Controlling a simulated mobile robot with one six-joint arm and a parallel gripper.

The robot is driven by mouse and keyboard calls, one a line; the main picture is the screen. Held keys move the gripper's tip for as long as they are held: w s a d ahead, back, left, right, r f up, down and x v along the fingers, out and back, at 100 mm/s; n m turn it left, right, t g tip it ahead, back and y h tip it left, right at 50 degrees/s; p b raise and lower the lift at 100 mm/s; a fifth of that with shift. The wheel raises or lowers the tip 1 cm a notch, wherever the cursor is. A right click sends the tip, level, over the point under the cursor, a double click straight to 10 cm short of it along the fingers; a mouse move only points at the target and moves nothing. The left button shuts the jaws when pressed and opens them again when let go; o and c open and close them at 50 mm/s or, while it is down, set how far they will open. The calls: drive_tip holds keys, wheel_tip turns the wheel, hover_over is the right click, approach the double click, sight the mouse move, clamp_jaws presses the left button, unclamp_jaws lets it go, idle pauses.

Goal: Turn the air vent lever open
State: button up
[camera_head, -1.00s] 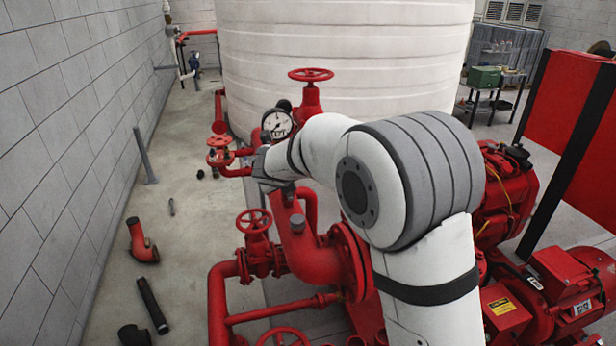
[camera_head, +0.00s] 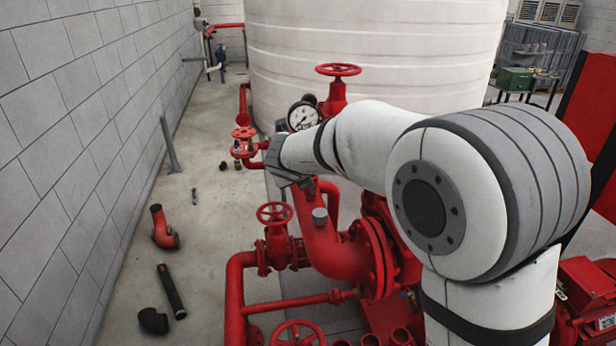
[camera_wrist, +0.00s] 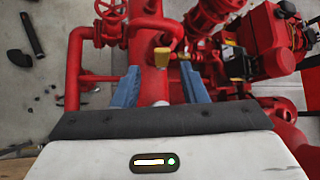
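In the wrist view, a small yellow lever-like part (camera_wrist: 162,57) stands on the red pipework just beyond my gripper (camera_wrist: 160,76). It lies roughly in line with the gap between the fingers, and I take it to be the air vent lever. My gripper's two blue fingers are spread apart with nothing gripped between them; a red pipe shows behind the gap. In the head view, my gripper is largely hidden by my own wrist, which hangs above the red pipes near the pressure gauge (camera_head: 303,115). The yellow part cannot be made out there.
Red handwheels (camera_head: 274,213) and a tall valve wheel (camera_head: 338,69) stand close to my arm. A white tank (camera_head: 375,50) rises behind. Loose pipe pieces (camera_head: 164,228) lie on the floor at left. The wrist view shows a second yellow part (camera_wrist: 235,82) at right.

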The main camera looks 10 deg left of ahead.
drive_tip(key=shift+v, duration=0.85)
